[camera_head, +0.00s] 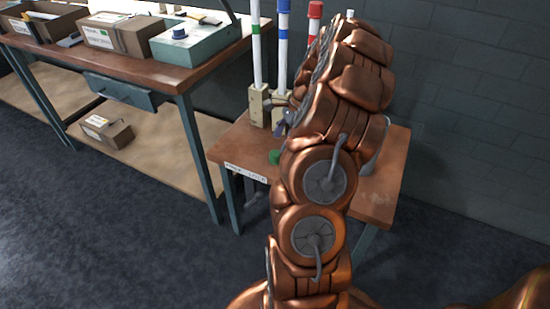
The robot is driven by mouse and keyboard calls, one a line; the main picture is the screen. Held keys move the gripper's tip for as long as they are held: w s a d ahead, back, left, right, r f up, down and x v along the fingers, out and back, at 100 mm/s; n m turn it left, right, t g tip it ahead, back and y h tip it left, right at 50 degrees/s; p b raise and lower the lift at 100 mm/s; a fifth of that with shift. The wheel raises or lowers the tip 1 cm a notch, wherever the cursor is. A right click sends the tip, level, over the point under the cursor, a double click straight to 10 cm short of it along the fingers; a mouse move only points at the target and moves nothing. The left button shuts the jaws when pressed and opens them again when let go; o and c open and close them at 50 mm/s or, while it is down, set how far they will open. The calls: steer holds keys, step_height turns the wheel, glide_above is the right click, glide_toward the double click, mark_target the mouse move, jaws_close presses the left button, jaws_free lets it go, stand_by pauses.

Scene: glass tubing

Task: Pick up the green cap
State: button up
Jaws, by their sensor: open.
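The green cap (275,157) sits on the small wooden table, close to its front edge and just left of my arm. Its right side may be partly covered by the arm. My copper-coloured arm reaches up over the table and hides much of it. Grey parts of my gripper (281,124) show at the arm's left side, above and behind the cap and apart from it. The gripper is open, and nothing is seen in it. Most of it is hidden behind the arm.
White tubes with green (256,28), blue (283,35) and red (315,12) marks stand behind, two in pale holders (259,106). The small table (233,146) carries a label. A workbench (130,66) with boxes stands left. A grey wall is at right.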

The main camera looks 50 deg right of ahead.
mark_target(276, 153)
steer(key=shift+s+a+x, duration=0.1)
steer(key=shift+a+x, duration=0.1)
steer(key=shift+x, duration=1.25)
steer(key=shift+s+a+x, duration=0.15)
steer(key=shift+a+x, duration=0.05)
steer(key=shift+x, duration=1.3)
steer(key=shift+r, duration=0.1)
steer(key=shift+c, duration=0.3)
steer(key=c, duration=0.8)
